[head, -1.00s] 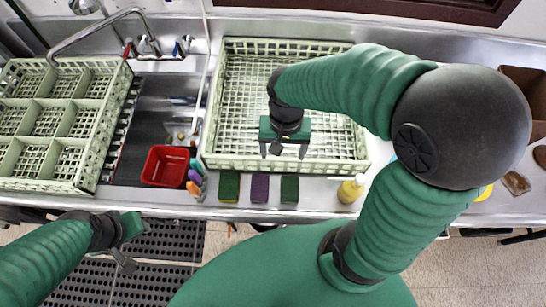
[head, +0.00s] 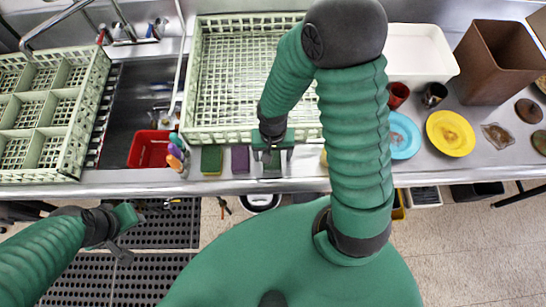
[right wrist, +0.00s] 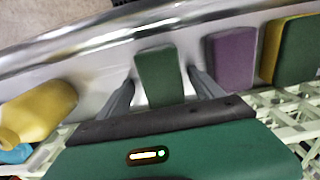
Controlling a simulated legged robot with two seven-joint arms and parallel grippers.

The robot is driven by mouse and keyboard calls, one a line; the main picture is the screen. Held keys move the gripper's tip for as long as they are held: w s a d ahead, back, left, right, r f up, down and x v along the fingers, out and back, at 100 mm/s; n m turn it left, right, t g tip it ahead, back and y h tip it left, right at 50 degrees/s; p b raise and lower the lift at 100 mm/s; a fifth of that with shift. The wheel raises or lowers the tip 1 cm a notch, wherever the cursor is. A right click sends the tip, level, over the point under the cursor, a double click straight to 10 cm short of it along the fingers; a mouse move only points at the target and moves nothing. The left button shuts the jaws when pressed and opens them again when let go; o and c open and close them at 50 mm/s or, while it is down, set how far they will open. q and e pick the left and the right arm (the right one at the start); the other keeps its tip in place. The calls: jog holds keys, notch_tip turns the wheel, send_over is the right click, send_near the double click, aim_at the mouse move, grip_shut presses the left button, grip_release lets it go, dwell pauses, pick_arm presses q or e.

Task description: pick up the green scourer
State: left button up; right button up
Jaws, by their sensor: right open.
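The green scourer (head: 271,172) is a plain dark green block on the counter's front strip, at the right end of a row of three. My right gripper (head: 269,154) is above it, open, partly covering it in the head view. In the right wrist view, the scourer (right wrist: 158,78) shows between the two spread fingers (right wrist: 163,93), with no clear contact. My left gripper (head: 126,238) hangs at the lower left, away from the scourer; its jaw state is unclear.
A purple block (head: 240,159) and a green-and-yellow sponge (head: 212,160) lie just left. A pale green rack (head: 203,133) stands close behind. Right are a blue plate (head: 403,137) and a yellow plate (head: 450,133).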

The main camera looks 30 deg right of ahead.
jog(key=shift+w, duration=0.2)
jog(key=shift+c, duration=0.3)
jog(key=shift+w, duration=0.1)
jog(key=shift+c, duration=1.2)
jog(key=shift+a, duration=0.2)
jog(key=c, duration=1.1)
pick_arm(q)
jog(key=shift+w+a+f, duration=0.1)
jog(key=shift+w, duration=0.15)
pick_arm(e)
jog(key=shift+d, duration=0.1)
